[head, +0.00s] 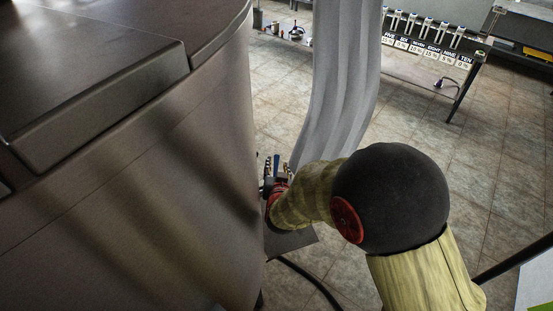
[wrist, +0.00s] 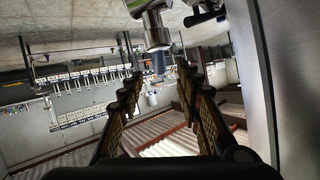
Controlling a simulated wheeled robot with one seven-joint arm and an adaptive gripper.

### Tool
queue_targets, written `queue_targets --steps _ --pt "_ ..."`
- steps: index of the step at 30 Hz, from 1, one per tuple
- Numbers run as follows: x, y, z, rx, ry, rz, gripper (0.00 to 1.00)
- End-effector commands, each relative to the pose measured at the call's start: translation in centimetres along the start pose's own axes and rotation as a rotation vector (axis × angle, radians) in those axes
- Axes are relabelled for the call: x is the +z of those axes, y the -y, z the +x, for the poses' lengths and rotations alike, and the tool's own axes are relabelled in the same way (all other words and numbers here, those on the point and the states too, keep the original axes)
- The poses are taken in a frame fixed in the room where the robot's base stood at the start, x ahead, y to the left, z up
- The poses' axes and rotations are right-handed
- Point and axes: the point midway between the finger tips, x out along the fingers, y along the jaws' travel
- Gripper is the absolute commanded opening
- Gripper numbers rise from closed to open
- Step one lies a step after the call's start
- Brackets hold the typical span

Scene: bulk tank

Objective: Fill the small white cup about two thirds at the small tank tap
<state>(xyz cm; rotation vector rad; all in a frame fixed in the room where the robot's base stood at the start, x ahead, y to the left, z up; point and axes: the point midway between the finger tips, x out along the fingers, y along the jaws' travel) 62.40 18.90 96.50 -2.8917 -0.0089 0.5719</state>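In the wrist view, a chrome tap (wrist: 155,25) enters from the top, with a dark blue end (wrist: 158,62) just beyond the space between my fingertips. My gripper (wrist: 160,82) has its fingers spread apart, with nothing visibly held between them. In the head view my gripper (head: 275,185) is beside the curved wall of the big steel tank (head: 170,170), partly hidden by its own wrist. A small blue part (head: 276,163) shows at the fingers. I cannot make out the small white cup for certain in either view.
A grey plate (head: 296,240) juts out below my gripper by the tank. A grey hanging curtain (head: 345,80) is just behind. A bench with numbered labels (head: 425,52) stands at the back. Tiled floor (head: 500,180) is clear at the right.

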Motion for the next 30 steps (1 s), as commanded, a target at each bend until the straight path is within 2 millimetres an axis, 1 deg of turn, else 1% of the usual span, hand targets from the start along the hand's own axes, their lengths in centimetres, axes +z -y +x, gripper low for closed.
queue_targets --steps 1,6,12,17,24,30 --pt "0.2 -0.2 0.9 0.003 0.001 0.001 0.35" --pt "0.2 -0.1 3.6 0.002 -0.001 0.001 0.35" --pt "0.1 -0.1 5.9 0.001 -0.001 0.002 0.35" --pt "0.1 -0.1 6.5 0.0 -0.001 0.001 0.35" --pt "0.0 -0.1 6.6 0.0 -0.001 0.001 0.34" --pt "0.0 -0.1 6.6 0.0 -0.001 0.001 0.23"
